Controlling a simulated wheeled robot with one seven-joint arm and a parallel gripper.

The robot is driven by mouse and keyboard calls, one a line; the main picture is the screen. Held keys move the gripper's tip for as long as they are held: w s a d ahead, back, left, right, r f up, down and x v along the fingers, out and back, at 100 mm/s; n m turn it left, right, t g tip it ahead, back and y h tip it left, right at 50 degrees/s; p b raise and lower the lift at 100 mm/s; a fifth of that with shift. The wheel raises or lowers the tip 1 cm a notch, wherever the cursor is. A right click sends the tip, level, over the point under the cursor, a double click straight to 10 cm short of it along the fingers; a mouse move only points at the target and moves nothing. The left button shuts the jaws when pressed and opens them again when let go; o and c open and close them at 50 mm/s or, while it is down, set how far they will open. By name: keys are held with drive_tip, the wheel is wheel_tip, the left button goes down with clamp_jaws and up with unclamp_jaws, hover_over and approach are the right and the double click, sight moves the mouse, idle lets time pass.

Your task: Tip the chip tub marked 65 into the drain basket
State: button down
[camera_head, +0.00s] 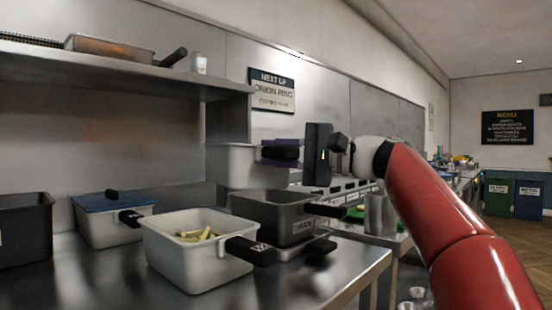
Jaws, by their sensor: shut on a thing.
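My gripper (300,151), at the end of the red arm, is shut on the dark handle of a pale tub (232,166). It holds this tub roughly level above and just behind a dark grey basket (270,215). The tub's inside and any number on it are not visible. The grey basket has a label on its front too small to read surely, and I cannot see what is in it. Another pale tub (185,268), with chips (199,235) in it and a black handle, stands on the steel counter in front; the mark on its handle is unclear.
A blue-lidded tub (98,228) and a black bin (24,235) stand at the left of the counter (95,285). A steel shelf (120,72) overhangs them with a pan (108,47). A metal pot (380,215) stands to the right, near my arm.

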drive_tip(key=m+y+b, duration=0.1)
drive_tip(key=r+m+t+y+b, duration=0.1)
drive_tip(key=m+b, duration=0.1)
drive_tip(key=shift+r+t, duration=0.25)
drive_tip(key=shift+t, duration=0.05)
drive_tip(key=m+t+y+b, duration=0.1)
drive_tip(key=m, duration=0.1)
drive_tip(key=m+t+b, duration=0.2)
drive_tip(key=d+m+t+y+b, duration=0.1)
drive_tip(key=m+b, duration=0.1)
drive_tip(key=shift+w+d+r+m+y, duration=0.1)
drive_tip(key=shift+w+r+m+y, duration=0.2)
drive_tip(key=shift+m, duration=0.1)
drive_tip(key=shift+w+d+f+m+t+h+b, duration=0.55)
drive_tip(key=shift+m+t+h+b, duration=0.7)
drive_tip(key=shift+m+t, duration=1.55)
drive_tip(key=shift+w+d+f+m+t+h+b, duration=0.35)
drive_tip(key=shift+d+m+t+h+b, duration=0.4)
drive_tip(key=shift+m+t+h, duration=2.05)
drive_tip(key=shift+w+d+f+m+t+h+b, duration=0.65)
drive_tip(key=shift+m+t, duration=1.15)
drive_tip(key=shift+m, duration=2.1)
drive_tip(key=shift+s+r, duration=0.15)
drive_tip(key=shift+r, duration=0.1)
